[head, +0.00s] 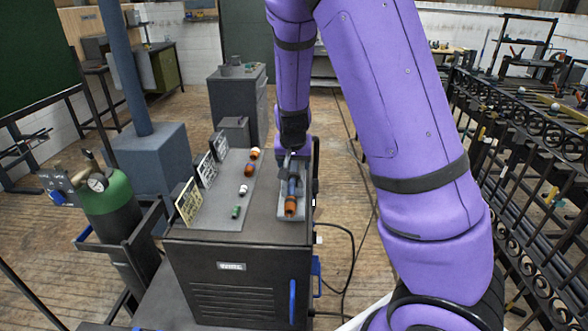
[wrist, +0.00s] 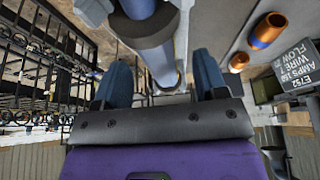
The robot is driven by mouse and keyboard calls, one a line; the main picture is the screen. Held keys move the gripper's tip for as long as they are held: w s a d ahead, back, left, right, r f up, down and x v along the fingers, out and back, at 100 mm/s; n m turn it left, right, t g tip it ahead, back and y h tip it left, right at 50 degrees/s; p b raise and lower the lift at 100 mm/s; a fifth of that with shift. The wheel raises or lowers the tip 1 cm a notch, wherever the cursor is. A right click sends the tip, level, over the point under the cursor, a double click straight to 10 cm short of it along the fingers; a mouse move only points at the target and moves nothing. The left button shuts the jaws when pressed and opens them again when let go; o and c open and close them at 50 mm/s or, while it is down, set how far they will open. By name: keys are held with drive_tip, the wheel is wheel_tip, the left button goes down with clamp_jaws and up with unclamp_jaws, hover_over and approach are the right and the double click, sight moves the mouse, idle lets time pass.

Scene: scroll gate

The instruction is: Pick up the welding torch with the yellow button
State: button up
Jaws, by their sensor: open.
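A welding torch (head: 291,206) with an orange-brown nozzle and a blue-grey body lies in a grey holder on the right side of the cabinet top in the head view. My gripper (head: 292,165) is at the torch's far end, with its fingers partly hidden. In the wrist view my gripper (wrist: 163,78) is open, with blue fingers apart. The grey-blue torch body (wrist: 152,38) runs into the space between them. I cannot tell whether either finger touches it. No yellow button shows in either view.
A green gas cylinder (head: 110,205) stands left. An ornate iron gate (head: 520,180) stands right. Floor between cabinet and gate carries a black cable (head: 350,255).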

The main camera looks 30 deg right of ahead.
drive_tip(key=shift+x, duration=1.15)
drive_tip(key=c, duration=1)
drive_tip(key=shift+c, duration=0.4)
drive_tip(key=shift+r, duration=0.15)
